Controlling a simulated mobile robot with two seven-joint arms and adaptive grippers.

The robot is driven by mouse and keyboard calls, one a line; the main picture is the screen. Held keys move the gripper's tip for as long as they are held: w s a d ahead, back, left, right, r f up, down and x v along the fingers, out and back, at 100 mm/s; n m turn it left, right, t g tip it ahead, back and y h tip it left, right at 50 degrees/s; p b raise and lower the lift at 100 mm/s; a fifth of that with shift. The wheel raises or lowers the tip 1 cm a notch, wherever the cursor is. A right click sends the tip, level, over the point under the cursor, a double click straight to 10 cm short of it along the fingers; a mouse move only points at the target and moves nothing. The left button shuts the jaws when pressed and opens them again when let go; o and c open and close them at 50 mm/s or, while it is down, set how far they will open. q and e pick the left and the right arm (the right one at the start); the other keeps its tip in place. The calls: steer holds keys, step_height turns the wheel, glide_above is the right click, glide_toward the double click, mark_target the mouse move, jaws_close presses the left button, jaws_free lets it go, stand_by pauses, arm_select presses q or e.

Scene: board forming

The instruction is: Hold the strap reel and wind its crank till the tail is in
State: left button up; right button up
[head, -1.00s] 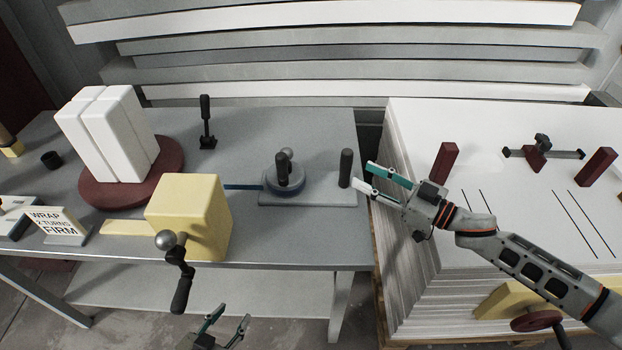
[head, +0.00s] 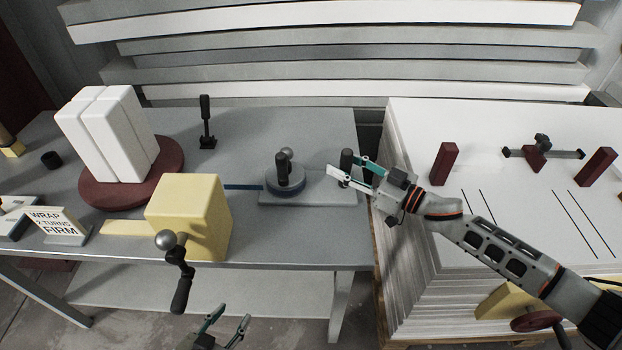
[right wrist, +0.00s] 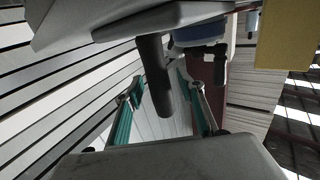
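The strap reel (head: 285,187) is a grey and blue drum on a pale grey base plate (head: 325,198), with a dark crank grip and a grey ball on top. Its blue strap tail (head: 242,187) runs left toward the yellow block. A dark upright post (head: 346,160) stands at the plate's right end. My right gripper (head: 346,168) is open, its fingers on either side of the post. The right wrist view shows the post (right wrist: 153,75) between the spread fingers, with gaps; the reel (right wrist: 203,35) is beyond. My left gripper (head: 226,325) is open and empty below the bench's front edge.
A yellow block (head: 190,215) with a ball-ended crank (head: 178,270) stands at the bench front, left of the reel. White boxes (head: 108,135) sit on a dark red turntable (head: 130,187). A dark clamp stands behind. White board stacks (head: 420,130) are right.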

jaws_close()
steer(key=shift+f, duration=0.2)
stand_by(0.9)
